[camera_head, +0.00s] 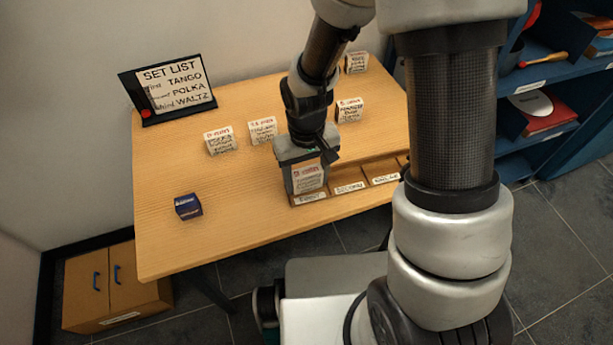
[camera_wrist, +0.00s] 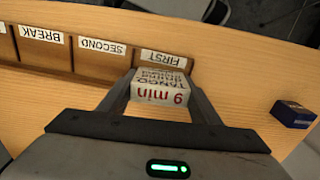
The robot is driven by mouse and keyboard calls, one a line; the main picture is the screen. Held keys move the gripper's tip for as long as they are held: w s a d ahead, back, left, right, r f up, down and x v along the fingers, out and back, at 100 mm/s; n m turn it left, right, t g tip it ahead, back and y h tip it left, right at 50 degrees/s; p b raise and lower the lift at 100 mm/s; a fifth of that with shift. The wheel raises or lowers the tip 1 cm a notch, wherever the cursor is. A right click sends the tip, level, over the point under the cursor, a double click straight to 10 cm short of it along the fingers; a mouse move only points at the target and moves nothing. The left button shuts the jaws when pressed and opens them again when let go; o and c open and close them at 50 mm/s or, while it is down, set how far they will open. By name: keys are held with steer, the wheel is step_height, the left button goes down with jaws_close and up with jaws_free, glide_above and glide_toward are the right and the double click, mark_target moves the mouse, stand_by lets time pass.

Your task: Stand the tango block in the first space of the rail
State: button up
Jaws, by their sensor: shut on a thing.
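The tango block (camera_head: 307,178) is white with red and black print. In the wrist view the block (camera_wrist: 160,86) reads "9 min" and "TANGO". My gripper (camera_head: 305,176) is shut on it, with one finger on each side, and holds it upright. The wooden rail (camera_head: 341,190) lies along the table's front edge, with spaces labelled FIRST, SECOND and BREAK. The block is at the FIRST space, just behind its label (camera_wrist: 162,58). I cannot tell whether its bottom touches the rail floor. The SECOND space (camera_wrist: 103,62) looks empty.
White printed blocks stand behind on the table (camera_head: 165,235): two at left (camera_head: 220,142) (camera_head: 262,131), two at right (camera_head: 349,111) (camera_head: 356,63). A small blue box (camera_head: 188,207) lies left of the rail. The set list sign (camera_head: 172,88) puts TANGO first, POLKA second, WALTZ third.

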mark_target(307, 171)
steer(key=shift+f, duration=0.15)
steer(key=o, duration=1)
steer(key=shift+o, duration=0.2)
step_height(307, 171, up, 12)
steer(key=p, duration=0.2)
steer(key=shift+p, duration=0.35)
steer(key=s+d+r+m+t, duration=0.1)
steer(key=s+d+r, duration=0.4)
steer(key=r, duration=0.5)
steer(key=s+d+r+m+t, duration=0.2)
steer(key=s+d+r+t, duration=0.2)
steer(key=r, duration=0.5)
steer(key=shift+s+d+r+t, duration=0.35)
steer(key=shift+s+d, duration=0.25)
steer(key=shift+d, duration=0.25)
